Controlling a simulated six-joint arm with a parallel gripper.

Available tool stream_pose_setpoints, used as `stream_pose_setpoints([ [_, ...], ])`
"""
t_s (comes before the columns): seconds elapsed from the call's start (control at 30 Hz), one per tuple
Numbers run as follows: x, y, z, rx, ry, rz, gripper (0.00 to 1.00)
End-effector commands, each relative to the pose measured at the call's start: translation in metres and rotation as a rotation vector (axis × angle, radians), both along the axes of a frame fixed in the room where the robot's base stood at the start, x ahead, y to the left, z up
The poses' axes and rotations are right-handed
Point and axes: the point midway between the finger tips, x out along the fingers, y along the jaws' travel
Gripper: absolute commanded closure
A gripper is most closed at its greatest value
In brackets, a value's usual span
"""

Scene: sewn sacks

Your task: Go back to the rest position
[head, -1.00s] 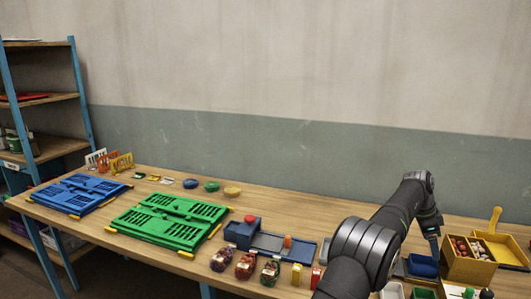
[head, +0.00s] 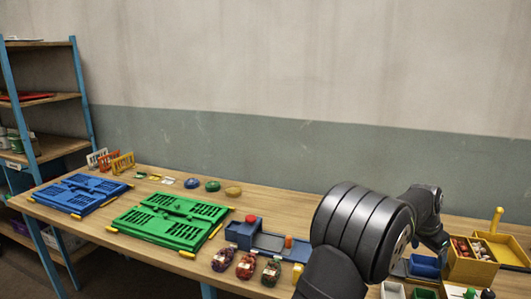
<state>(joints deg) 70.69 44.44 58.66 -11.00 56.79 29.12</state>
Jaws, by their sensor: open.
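My arm reaches in from the bottom right in the head view, with a large dark joint in front. My gripper (head: 442,248) is at the arm's far end, above the right part of the table, near a blue bin and a wooden box. It is small and dark here, and its fingers are hard to make out. It is open, and nothing shows in it. Three filled net sacks (head: 246,265) stand in a row at the table's front edge, left of my arm and apart from my gripper.
A folded blue crate (head: 80,195) and a folded green crate (head: 170,221) lie on the table (head: 285,205). A blue unit with a red button (head: 250,219) stands near the sacks. At right are the blue bin (head: 425,266), wooden box (head: 469,268) and yellow tray (head: 505,248).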

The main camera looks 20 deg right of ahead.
Motion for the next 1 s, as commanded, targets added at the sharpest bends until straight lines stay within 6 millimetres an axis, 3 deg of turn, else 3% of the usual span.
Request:
stream_pose_setpoints([
  [1.0, -0.037, 0.112, 0.004, 0.000, 0.000, 0.596, 0.25],
])
